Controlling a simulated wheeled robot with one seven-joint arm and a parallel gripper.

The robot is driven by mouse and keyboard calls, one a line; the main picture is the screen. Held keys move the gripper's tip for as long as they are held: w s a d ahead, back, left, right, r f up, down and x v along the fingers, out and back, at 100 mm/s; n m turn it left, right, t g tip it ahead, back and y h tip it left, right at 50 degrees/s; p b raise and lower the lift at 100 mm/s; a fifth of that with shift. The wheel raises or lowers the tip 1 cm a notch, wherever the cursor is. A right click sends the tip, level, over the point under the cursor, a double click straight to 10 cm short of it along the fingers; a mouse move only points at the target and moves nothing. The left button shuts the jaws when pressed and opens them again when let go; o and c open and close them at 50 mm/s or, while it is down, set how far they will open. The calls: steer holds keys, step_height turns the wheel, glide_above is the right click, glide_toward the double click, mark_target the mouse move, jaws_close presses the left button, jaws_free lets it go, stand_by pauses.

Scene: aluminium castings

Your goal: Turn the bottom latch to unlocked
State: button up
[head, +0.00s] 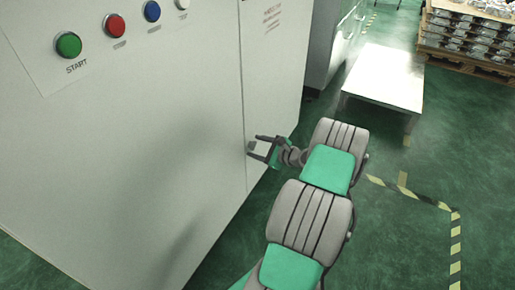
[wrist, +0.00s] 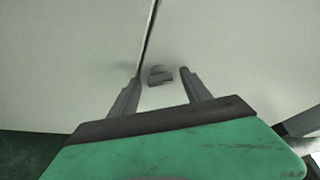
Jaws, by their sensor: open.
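The bottom latch (wrist: 159,76) is a small dark grey piece on the pale cabinet front, just right of the vertical door seam in the wrist view. It also shows small in the head view (head: 251,147), low on the cabinet beside the seam. My gripper (head: 252,147) is open in front of it. In the wrist view the two fingers of my gripper (wrist: 161,75) stand to the left and right of the latch, with gaps on both sides. I cannot tell how far the fingertips are from the cabinet surface, nor which way the latch is set.
The white cabinet (head: 150,150) fills the left, with a green START button (head: 69,45), a red button (head: 114,26) and a blue button (head: 152,11) high up. A low white table (head: 385,75) and loaded pallets (head: 465,45) stand behind. Green floor (head: 420,240) is clear at right.

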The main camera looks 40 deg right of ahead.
steer(key=shift+c, duration=0.4)
jaws_close()
stand_by(0.4)
steer(key=shift+s+a+f+n+t+h+b, duration=0.15)
steer(key=shift+n+t+h+b, duration=0.45)
steer(key=shift+n+b, duration=0.95)
steer(key=shift+w+d+f+n+t+h+b, duration=0.15)
steer(key=shift+n+t+h+b, duration=0.45)
steer(key=shift+n+b, duration=1)
steer(key=shift+s+a+f+n+t+h+b, duration=0.15)
steer(key=shift+n+t+h+b, duration=0.15)
steer(key=shift+n+t+b, duration=0.9)
steer(key=shift+n+g+b, duration=0.4)
steer(key=shift+n, duration=0.05)
